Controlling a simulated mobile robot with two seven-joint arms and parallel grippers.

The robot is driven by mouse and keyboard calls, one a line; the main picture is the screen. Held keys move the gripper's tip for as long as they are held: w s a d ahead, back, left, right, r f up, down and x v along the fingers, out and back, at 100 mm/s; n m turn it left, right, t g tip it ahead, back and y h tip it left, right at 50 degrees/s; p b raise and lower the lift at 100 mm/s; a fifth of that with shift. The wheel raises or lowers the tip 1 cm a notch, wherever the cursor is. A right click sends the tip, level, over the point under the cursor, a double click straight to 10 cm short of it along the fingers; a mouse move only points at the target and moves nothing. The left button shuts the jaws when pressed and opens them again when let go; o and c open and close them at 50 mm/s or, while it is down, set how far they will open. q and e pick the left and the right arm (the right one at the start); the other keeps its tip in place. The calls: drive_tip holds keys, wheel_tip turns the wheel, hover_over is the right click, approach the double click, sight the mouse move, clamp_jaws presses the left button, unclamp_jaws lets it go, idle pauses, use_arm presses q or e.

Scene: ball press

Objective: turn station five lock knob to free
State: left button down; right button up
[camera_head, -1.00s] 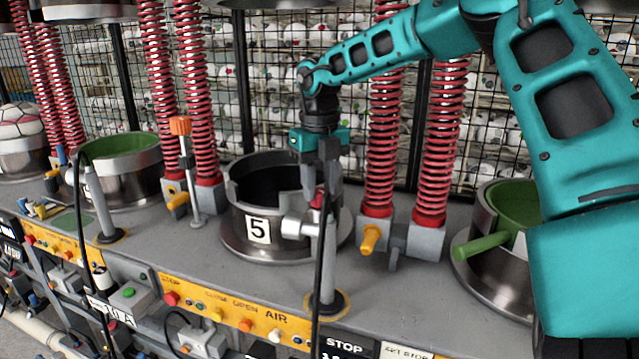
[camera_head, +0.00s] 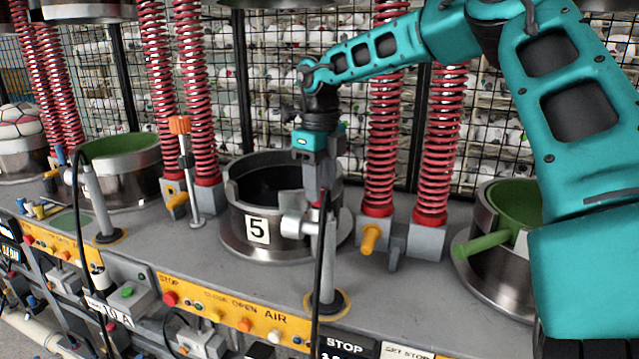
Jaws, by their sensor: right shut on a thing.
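Station five is the metal pot marked "5" (camera_head: 258,229) in the middle of the bench. A light metal fitting (camera_head: 293,226) sticks out at its right front, beside a grey post (camera_head: 328,265) with a black cable. My right gripper (camera_head: 318,195) points down at the pot's right front rim, just above this fitting. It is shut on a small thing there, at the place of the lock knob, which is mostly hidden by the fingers. Which way the knob is turned cannot be told. My left gripper is not in view.
Red springs (camera_head: 382,140) stand behind the pot on both sides, with a yellow handle (camera_head: 370,238) at the right. A green-lined pot (camera_head: 510,210) is at the right. A yellow button panel (camera_head: 235,312) runs along the front. Wire mesh closes the back.

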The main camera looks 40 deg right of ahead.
drive_tip(key=shift+n, duration=0.5)
drive_tip(key=o, duration=1)
drive_tip(key=shift+o, duration=0.2)
wheel_tip(320, 180, up, 8)
drive_tip(key=shift+f, duration=0.2)
